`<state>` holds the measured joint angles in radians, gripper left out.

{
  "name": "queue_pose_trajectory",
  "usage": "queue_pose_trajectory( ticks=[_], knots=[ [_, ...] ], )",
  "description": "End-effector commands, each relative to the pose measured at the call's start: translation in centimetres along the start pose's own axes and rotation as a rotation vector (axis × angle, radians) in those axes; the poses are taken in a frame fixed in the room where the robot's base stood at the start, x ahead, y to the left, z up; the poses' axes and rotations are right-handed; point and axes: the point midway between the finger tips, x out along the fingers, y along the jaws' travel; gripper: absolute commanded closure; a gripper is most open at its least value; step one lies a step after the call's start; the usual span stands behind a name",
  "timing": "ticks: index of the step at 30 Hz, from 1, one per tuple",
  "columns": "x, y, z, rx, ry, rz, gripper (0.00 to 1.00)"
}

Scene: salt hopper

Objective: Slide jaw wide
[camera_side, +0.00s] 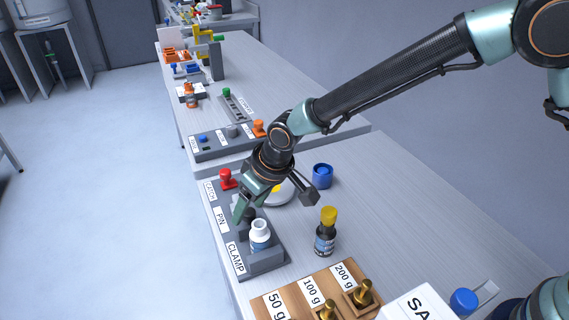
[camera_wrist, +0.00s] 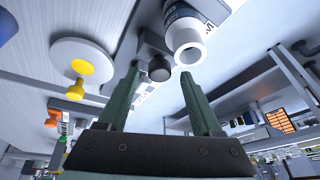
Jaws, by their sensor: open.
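A grey fixture (camera_side: 225,235) with the labels CATCH, PIN and CLAMP stands near the left edge of the table. A white-capped bottle (camera_side: 261,236) stands upright at its CLAMP end; the bottle also shows in the wrist view (camera_wrist: 187,42). A dark round knob (camera_side: 249,214) is beside the bottle, partly hidden by my gripper. My gripper (camera_side: 244,206) is open above the fixture. In the wrist view its green fingers (camera_wrist: 160,78) spread either side of the dark knob (camera_wrist: 159,68). I cannot tell whether they touch it. The jaw itself is not clearly visible.
A red knob (camera_side: 227,178) stands at the CATCH end. A pale dish with a yellow centre (camera_wrist: 82,65) is partly behind my gripper. A yellow-capped bottle (camera_side: 325,232), a blue container (camera_side: 322,176) and a wooden weight tray (camera_side: 290,292) are nearby.

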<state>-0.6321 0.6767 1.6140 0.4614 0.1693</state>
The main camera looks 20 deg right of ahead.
Motion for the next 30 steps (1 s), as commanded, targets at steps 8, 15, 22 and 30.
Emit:
queue_pose_trajectory(
  ticks=[8, 15, 22, 30],
  knots=[
    [-3.2, 0.0, -0.1, 0.001, 0.004, 0.0, 0.33],
    [-7.7, 0.0, -0.1, 0.0, 0.005, -0.001, 0.33],
    [-10.9, -0.1, -0.1, -0.001, 0.004, -0.001, 0.33],
    [-12.0, -0.1, 0.0, -0.001, 0.002, -0.001, 0.33]
  ],
)
